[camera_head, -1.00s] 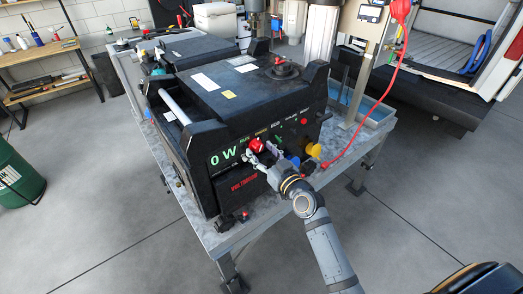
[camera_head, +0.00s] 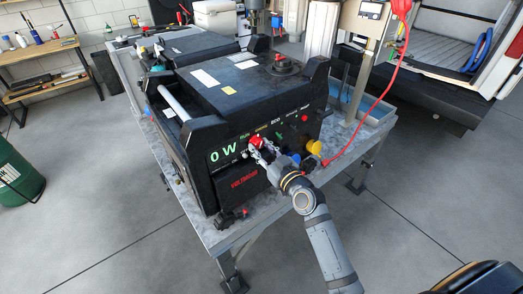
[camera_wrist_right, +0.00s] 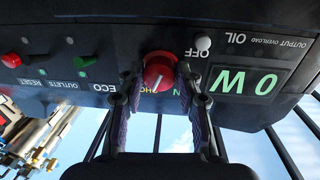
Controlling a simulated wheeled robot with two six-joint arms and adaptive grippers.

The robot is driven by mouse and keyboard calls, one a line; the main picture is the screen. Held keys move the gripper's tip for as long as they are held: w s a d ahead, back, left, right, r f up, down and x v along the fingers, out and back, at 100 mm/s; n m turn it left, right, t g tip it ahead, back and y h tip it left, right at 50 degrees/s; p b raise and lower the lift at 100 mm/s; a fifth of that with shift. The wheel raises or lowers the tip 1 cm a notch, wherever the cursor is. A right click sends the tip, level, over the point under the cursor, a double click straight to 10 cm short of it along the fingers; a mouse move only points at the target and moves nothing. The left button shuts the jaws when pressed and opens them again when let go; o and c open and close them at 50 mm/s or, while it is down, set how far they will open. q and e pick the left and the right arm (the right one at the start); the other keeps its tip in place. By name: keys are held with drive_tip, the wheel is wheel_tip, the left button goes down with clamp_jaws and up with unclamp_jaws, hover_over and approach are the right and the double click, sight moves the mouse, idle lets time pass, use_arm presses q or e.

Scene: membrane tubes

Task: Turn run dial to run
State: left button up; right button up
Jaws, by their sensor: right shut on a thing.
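The red run dial (camera_head: 256,141) is on the front panel of the black generator (camera_head: 225,117), beside a green "0 W" display (camera_head: 222,154). My right gripper (camera_head: 261,148) reaches it from the front. In the right wrist view, upside down, the two fingers of the right gripper (camera_wrist_right: 163,88) are shut on the red dial (camera_wrist_right: 158,72), one on each side. A pale pointer line shows on the dial's face. The "OFF" label (camera_wrist_right: 193,53) reads beside it; the choke and run labels are partly hidden by the fingers. My left gripper is not in view.
A yellow round cap (camera_head: 314,147) and a red cable (camera_head: 376,105) are right of the gripper. The generator stands on a grey metal table (camera_head: 208,232). A second black machine (camera_head: 190,50) is behind. The floor in front is clear.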

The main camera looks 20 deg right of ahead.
drive_tip(key=n+b, duration=0.2)
drive_tip(key=b, duration=0.2)
drive_tip(key=n+b, duration=0.3)
drive_tip(key=b, duration=0.1)
drive_tip(key=n+b, duration=0.3)
drive_tip(key=b, duration=0.1)
drive_tip(key=shift+d+f+t+y+b, duration=0.15)
drive_tip(key=shift+f+t+y+b, duration=0.15)
drive_tip(key=shift+f+b, duration=0.05)
drive_tip(key=shift+r+n+b, duration=0.2)
drive_tip(key=shift+n+b, duration=1.45)
drive_tip(key=shift+n, duration=0.15)
drive_tip(key=o, duration=1.2)
drive_tip(key=shift+r, duration=0.1)
drive_tip(key=shift+c, duration=0.2)
